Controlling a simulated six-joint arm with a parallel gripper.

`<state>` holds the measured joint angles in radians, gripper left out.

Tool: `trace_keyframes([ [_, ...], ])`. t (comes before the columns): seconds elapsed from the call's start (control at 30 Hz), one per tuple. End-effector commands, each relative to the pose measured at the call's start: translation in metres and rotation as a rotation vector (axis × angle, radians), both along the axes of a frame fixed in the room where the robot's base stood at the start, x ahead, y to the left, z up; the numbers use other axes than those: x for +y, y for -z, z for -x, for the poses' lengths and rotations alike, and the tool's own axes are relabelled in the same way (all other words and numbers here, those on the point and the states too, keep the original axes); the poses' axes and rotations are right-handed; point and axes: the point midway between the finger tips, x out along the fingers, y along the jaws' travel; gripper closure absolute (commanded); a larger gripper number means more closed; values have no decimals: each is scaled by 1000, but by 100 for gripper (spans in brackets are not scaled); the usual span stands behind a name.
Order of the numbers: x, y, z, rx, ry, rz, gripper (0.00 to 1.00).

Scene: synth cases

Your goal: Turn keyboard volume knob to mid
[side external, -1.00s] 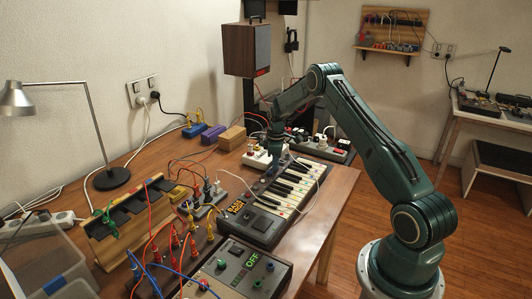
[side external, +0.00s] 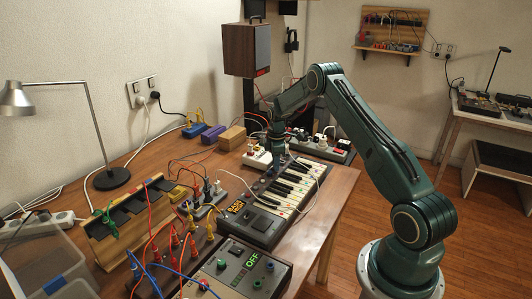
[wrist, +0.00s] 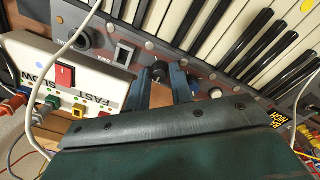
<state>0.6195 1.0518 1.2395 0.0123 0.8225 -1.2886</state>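The keyboard (side external: 262,222) lies on the wooden bench with its keys toward the back right. In the side view my gripper (side external: 278,160) hides the knobs.
A white box (wrist: 60,75) marked FAST and SLOW with coloured plugs stands close beside the keyboard. A white cable (wrist: 35,110) loops near my gripper.

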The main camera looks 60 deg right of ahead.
Motion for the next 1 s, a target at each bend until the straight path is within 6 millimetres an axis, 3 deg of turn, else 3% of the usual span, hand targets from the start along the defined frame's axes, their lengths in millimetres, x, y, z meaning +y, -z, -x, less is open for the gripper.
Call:
trace_keyframes([
  [0.1,0,0,0,-1,1,1,61],
  [0.57,0,-7,0,-1,1,1,61],
  [0.77,0,-27,0,-2,1,1,61],
  [1.0,1,-66,1,-3,1,2,61],
])
